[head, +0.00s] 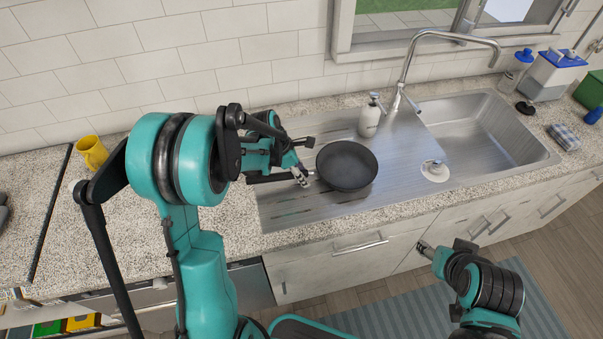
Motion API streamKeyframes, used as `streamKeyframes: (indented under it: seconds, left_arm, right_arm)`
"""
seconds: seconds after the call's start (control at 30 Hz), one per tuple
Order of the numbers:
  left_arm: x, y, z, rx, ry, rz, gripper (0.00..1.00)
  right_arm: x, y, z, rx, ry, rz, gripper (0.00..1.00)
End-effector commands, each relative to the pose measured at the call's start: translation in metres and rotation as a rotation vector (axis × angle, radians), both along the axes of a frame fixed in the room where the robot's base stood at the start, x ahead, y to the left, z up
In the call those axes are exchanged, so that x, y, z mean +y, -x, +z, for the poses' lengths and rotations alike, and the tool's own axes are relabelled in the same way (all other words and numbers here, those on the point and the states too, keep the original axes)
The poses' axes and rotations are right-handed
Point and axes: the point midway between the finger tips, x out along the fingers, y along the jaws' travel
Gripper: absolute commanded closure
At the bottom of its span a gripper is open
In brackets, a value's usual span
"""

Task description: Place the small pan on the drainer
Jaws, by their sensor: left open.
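The small dark pan (347,165) rests upright on the steel drainer (292,212), the ribbed part to the left of the sink bowl. Its handle points left toward my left gripper (302,163) and is mostly hidden by it. My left gripper is open at the handle side of the pan; whether a finger touches the handle I cannot tell. My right gripper (424,248) is low in front of the cabinet doors, away from the pan, and its fingers are too small to read.
A soap dispenser (370,116) stands behind the pan, beside the tall faucet (408,75). A white round item (435,171) lies right of the pan. The sink bowl (490,135) is empty. A yellow cup (91,153) stands on the left counter.

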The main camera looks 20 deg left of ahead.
Motion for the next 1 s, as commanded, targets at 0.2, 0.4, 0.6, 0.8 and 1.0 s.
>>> streamKeyframes:
  seconds: [0.2, 0.4, 0.6, 0.8, 1.0]
  left_arm:
    - [0.013, 0.009, 0.040, 0.000, 0.000, 0.003, 0.57]
    - [0.027, 0.019, 0.081, 0.001, 0.000, 0.002, 0.57]
    - [0.036, 0.024, 0.105, 0.001, 0.000, 0.002, 0.57]
    - [0.029, 0.037, 0.123, -0.055, -0.055, -0.112, 0.57]
    - [0.001, 0.085, 0.154, -0.267, -0.313, -0.610, 0.57]
  right_arm:
    - [0.000, 0.000, 0.014, 0.000, 0.000, 0.000, 0.46]
    - [0.000, 0.000, 0.025, 0.000, 0.000, 0.000, 0.46]
    - [0.000, 0.000, 0.031, 0.000, 0.000, 0.000, 0.46]
    - [0.000, 0.000, 0.032, 0.000, 0.000, 0.000, 0.46]
    - [0.000, 0.000, 0.032, 0.000, 0.000, 0.000, 0.46]
